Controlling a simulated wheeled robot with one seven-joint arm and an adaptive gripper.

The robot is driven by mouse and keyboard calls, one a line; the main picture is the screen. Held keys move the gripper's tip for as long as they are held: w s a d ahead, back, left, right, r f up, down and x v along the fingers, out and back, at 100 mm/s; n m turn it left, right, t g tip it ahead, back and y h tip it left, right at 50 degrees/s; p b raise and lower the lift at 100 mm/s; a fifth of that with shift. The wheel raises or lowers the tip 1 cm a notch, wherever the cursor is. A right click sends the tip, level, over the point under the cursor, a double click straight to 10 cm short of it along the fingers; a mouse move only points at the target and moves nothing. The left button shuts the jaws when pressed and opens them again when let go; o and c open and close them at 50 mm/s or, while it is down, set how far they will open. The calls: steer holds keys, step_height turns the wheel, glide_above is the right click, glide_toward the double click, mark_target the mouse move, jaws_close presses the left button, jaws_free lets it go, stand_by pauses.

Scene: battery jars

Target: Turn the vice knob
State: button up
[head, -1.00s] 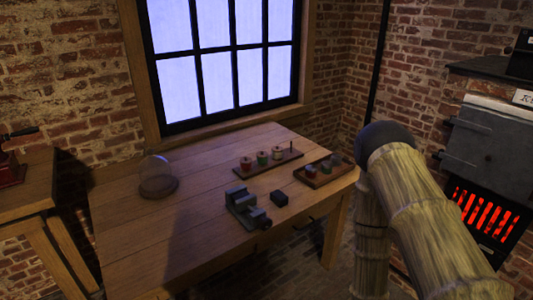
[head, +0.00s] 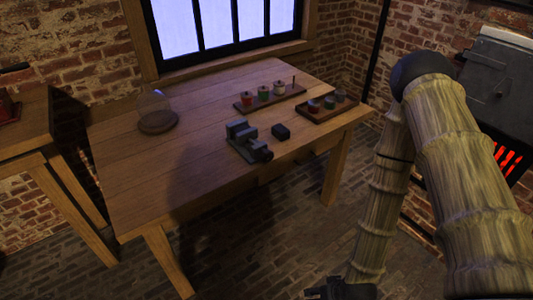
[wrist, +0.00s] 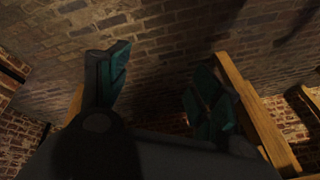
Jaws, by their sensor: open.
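The vice (head: 241,138) is a dark grey-green block tool lying on the wooden table (head: 180,85), toward its front edge in the head view. A dark round end (head: 266,155), which looks like its knob, faces the front right. My gripper (head: 340,291) is at the bottom edge of the head view, low and well away from the vice, partly cut off. In the wrist view my gripper (wrist: 160,88) has its two teal-tipped fingers spread apart with nothing between them. The vice is not visible in the wrist view.
A glass dome (head: 155,110) stands at left. Table legs and a second table (head: 30,150) border the open brick floor.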

steer(key=w+a+r+n+t+y+b, duration=0.1)
steer(key=w+a+t+b, duration=0.15)
steer(key=w, duration=0.35)
steer(key=w+a+r+n+t+y+b, duration=0.1)
steer(key=w+a, duration=0.2)
steer(key=w, duration=0.3)
steer(key=n+t+y+b, duration=0.4)
steer(key=t+y+b, duration=0.2)
steer(key=t+b, duration=0.15)
glide_toward(270, 158)
steer(key=w, duration=0.1)
steer(key=x, duration=1.1)
steer(key=shift+s+a, duration=0.15)
steer(key=shift+a, duration=0.15)
steer(key=c, duration=1)
